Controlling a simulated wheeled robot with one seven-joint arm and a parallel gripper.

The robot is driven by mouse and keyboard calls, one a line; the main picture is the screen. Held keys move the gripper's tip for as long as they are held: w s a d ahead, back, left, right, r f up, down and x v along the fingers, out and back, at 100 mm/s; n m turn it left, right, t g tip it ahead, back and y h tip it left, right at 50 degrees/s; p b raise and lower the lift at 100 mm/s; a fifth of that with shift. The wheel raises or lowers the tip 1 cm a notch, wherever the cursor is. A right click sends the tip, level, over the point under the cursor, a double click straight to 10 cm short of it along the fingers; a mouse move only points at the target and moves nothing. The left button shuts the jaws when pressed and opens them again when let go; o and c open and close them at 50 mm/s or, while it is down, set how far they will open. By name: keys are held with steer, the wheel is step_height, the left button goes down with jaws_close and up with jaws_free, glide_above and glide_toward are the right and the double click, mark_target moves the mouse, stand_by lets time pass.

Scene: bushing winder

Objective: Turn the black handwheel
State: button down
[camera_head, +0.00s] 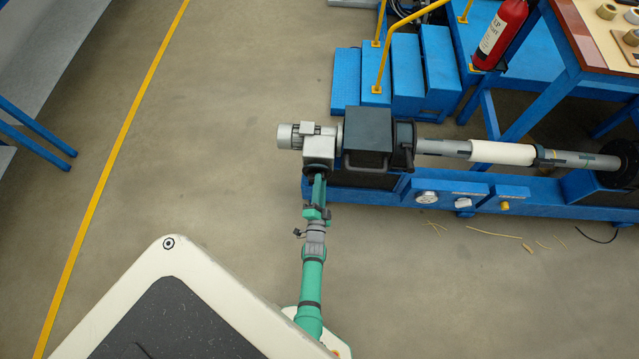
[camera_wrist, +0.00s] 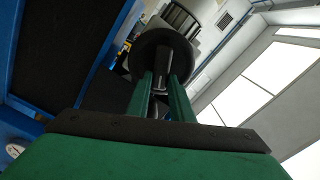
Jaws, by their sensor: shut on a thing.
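The black handwheel (camera_wrist: 181,45) shows in the wrist view as a dark round rim above my gripper's fingers. In the head view only a dark sliver of the handwheel (camera_head: 316,168) shows at the near side of the winder's grey gearbox, above the end of my arm. My gripper (camera_wrist: 163,82) has its two green fingers on either side of a dark part of the handwheel and is shut on it. My gripper (camera_head: 317,180) also shows in the head view at the gearbox, but its fingertips are too small to make out there.
The grey gearbox and motor (camera_head: 298,136) sit at the left end of the blue winder frame (camera_head: 465,200). A shaft with a white sleeve (camera_head: 503,153) runs right. Blue steps (camera_head: 405,70) and a red extinguisher (camera_head: 500,35) stand behind. Floor to the left is clear.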

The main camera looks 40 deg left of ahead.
steer(key=shift+f+m, duration=0.15)
steer(key=shift+m, duration=0.95)
steer(key=shift+d, duration=0.1)
steer(key=c, duration=1.6)
jaws_free()
steer(key=shift+o, duration=0.2)
steer(key=shift+s, duration=0.1)
steer(key=v, duration=1)
steer(key=shift+s, duration=0.25)
steer(key=shift+d, duration=0.25)
